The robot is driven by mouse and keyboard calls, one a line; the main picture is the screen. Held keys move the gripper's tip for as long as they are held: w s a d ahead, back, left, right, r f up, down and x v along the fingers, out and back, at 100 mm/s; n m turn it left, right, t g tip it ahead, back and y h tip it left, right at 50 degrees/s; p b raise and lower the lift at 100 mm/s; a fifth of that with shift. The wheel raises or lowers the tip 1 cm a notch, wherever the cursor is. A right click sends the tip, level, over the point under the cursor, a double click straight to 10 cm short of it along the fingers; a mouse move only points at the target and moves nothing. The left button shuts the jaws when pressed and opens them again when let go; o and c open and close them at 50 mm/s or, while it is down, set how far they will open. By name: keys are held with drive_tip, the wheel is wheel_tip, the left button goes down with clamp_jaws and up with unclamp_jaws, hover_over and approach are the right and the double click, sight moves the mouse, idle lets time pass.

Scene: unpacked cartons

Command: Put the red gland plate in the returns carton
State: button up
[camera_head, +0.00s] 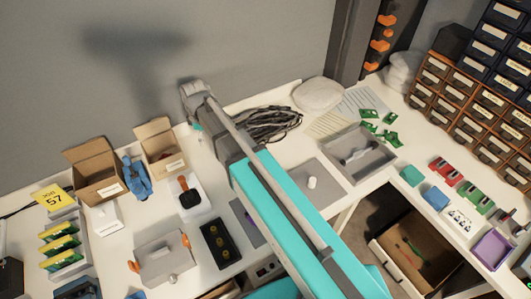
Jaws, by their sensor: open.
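I cannot pick out a red gland plate for certain. Small red pieces (440,167) lie on the right bench in a row with green ones, and their exact kind is too small to tell. Two open cardboard cartons stand at the back left: a larger one (101,187) and a smaller one (166,164). Each has a white label that I cannot read, so I cannot tell which is for returns. My arm crosses the middle of the view and hides part of the bench. No gripper fingers show.
A grey tray (372,171) stands right of my arm. Black cables (270,123) lie behind it. A blue tool (136,178) stands between the cartons. A grey box (160,260) sits at front left. An open brown container (445,267) is below the right bench. Drawer racks (460,105) line the right.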

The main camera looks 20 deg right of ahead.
drive_tip(key=s+d+m, duration=1.3)
drive_tip(key=d, duration=0.5)
drive_tip(key=shift+s, duration=0.1)
drive_tip(key=shift+r+p, duration=0.4)
